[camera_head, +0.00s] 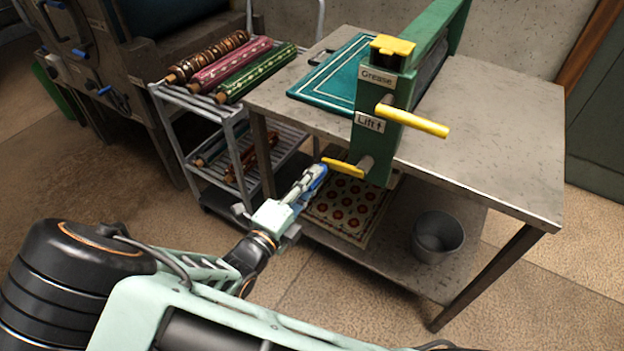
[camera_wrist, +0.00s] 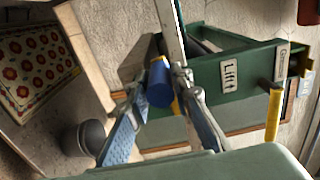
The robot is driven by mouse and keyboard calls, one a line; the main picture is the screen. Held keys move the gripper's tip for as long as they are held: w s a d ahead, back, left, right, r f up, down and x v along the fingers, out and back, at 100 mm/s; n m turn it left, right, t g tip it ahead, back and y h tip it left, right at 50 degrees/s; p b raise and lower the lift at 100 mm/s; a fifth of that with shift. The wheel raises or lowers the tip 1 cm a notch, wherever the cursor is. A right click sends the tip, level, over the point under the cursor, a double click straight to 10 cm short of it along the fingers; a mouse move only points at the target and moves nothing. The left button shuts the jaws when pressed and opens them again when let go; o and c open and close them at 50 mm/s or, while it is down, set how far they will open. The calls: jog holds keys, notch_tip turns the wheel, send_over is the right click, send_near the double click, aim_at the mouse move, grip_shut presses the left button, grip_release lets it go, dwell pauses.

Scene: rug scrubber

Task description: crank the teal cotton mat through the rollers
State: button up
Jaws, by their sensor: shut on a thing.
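The teal mat (camera_head: 335,78) with a pale border lies flat on the metal table, on the left side of the green roller frame (camera_head: 440,30). Its edge at the rollers is hidden by the frame. A grey roller shows only partly behind the frame. A yellow crank arm (camera_head: 345,167) sits low on the frame's front post. My gripper (camera_head: 318,173) is at the left end of this arm. In the wrist view my gripper (camera_wrist: 160,105) is shut on the blue crank handle (camera_wrist: 159,80), which lies between its fingers.
A second yellow lever (camera_head: 420,122) sticks out right, near the "Lift" label (camera_head: 369,122). A yellow-topped "Grease" box (camera_head: 392,45) is above. A rack (camera_head: 225,110) with rolled rugs stands left. A patterned rug (camera_head: 350,205) and bucket (camera_head: 437,235) are on the lower shelf.

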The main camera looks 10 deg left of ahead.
jog(key=shift+s+d+f+b, duration=0.2)
jog(key=shift+d+f, duration=0.1)
jog(key=shift+f, duration=0.45)
jog(key=shift+s+d+f+b, duration=0.15)
jog(key=shift+d+f, duration=0.1)
jog(key=shift+f, duration=0.45)
jog(key=shift+s+d+f+b, duration=0.1)
jog(key=shift+d+f+b, duration=0.15)
jog(key=shift+f, duration=0.5)
jog(key=o, duration=1.2)
jog(key=shift+w+r, duration=0.1)
jog(key=p+v, duration=0.3)
jog(key=v, duration=0.8)
